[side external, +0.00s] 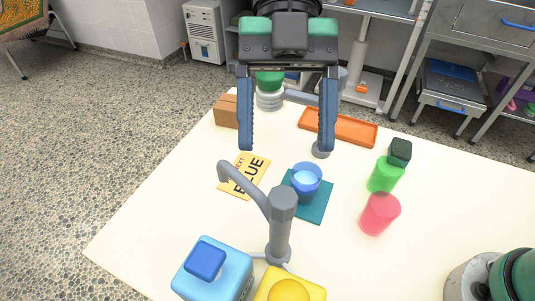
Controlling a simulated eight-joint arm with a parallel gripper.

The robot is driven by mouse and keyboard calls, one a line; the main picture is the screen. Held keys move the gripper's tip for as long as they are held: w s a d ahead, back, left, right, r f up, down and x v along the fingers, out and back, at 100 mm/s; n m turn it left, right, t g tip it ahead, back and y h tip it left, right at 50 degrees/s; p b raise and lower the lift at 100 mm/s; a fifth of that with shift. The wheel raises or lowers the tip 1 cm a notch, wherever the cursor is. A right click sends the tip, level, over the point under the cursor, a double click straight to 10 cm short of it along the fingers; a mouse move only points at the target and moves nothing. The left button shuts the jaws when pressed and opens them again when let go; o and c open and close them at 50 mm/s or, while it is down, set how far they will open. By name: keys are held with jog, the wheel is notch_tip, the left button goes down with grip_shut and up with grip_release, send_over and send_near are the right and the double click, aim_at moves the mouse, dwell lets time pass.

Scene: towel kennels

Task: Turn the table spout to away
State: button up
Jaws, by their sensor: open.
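The grey table spout (281,228) stands upright on the near middle of the white table. Its curved arm reaches up and left, with its bent tip over the yellow card. My gripper (286,151) hangs from the top of the picture, fingers pointing down and spread wide. It is open with nothing between its fingers. It appears farther back than the spout and apart from it.
A blue cup (306,182) stands on a teal mat (318,209) right of the spout. A yellow card (252,163) reads "BLUE". Green (384,176) and pink (380,214) cups, an orange tray (345,128), a brown box (227,111), a blue-topped block (207,261) and yellow block (290,287) surround it.

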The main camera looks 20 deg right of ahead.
jog(key=shift+r, duration=0.45)
jog(key=shift+c, duration=0.6)
jog(key=w+m+t, duration=0.1)
jog(key=w+d+f+m+t, duration=0.1)
jog(key=w, duration=0.1)
jog(key=w+d+m+y, duration=0.1)
jog(key=m, duration=0.1)
jog(key=shift+w+d+f+t, duration=0.15)
jog(key=shift+d+f+t, duration=0.1)
jog(key=shift+f+t, duration=0.15)
jog(key=c, duration=0.7)
jog(key=w+d+m+t, duration=0.1)
jog(key=w+d+f+m+t, duration=0.1)
jog(key=w+m, duration=0.1)
jog(key=w+d+f+m+t, duration=0.1)
jog(key=w+d+m, duration=0.1)
jog(key=shift+w+f+t, duration=0.2)
jog(key=shift+f+t, duration=0.05)
jog(key=shift+t, duration=0.05)
grip_shut()
jog(key=s+a+f, duration=0.3)
jog(key=a+f, duration=0.4)
jog(key=shift+s+a+f, duration=0.15)
jog(key=shift+a+f, duration=0.1)
